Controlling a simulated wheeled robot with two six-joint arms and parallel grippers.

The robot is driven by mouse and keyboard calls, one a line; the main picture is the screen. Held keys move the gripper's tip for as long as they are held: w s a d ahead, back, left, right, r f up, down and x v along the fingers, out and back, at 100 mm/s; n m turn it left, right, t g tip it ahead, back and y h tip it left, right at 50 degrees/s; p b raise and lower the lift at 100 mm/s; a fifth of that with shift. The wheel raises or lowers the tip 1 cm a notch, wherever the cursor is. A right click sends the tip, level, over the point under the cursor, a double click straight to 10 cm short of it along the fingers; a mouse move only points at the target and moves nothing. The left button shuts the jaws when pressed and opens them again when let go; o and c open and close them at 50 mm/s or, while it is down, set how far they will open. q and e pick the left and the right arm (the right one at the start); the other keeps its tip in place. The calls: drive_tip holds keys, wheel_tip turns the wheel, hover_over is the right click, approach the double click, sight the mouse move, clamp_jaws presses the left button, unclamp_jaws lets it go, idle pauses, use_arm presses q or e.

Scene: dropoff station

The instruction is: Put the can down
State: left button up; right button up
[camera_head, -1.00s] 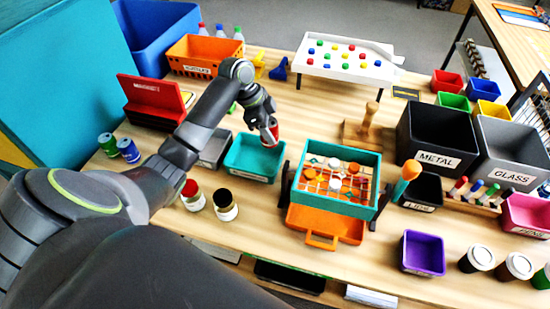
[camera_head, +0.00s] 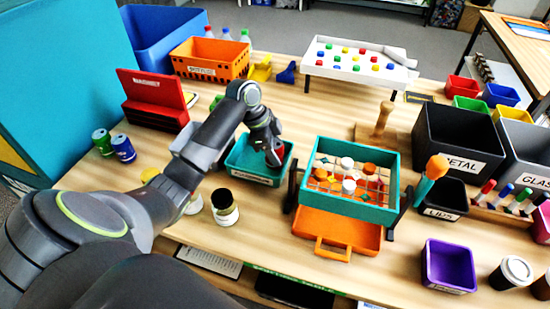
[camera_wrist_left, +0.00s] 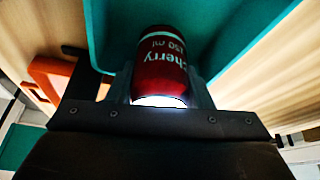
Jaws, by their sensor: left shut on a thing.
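A red can (camera_wrist_left: 160,72) with "cherry" and "150 ml" printed on it sits between the fingers of my left gripper in the left wrist view. In the head view my left gripper (camera_head: 272,160) points down into the right part of a small teal bin (camera_head: 246,176) with a label on its front. The gripper is shut on the can. The teal bin also shows around the can in the left wrist view (camera_wrist_left: 112,35). I cannot tell whether the can touches the bin floor. My right gripper is not in view.
A teal sorting box with a wire grid (camera_head: 392,213) and an orange tray (camera_head: 330,230) stands right of the bin. Green (camera_head: 102,142) and blue (camera_head: 124,149) cans stand left. A red case (camera_head: 153,88) is behind.

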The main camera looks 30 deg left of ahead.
use_arm(q)
drive_tip(key=shift+f, duration=0.5)
drive_tip(key=shift+r, duration=0.1)
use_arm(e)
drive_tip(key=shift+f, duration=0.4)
use_arm(q)
drive_tip(key=shift+f, duration=0.5)
drive_tip(key=o, duration=0.9)
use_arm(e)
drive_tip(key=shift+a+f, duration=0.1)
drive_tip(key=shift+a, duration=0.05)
use_arm(q)
drive_tip(key=shift+o, duration=0.2)
drive_tip(key=shift+r, duration=0.2)
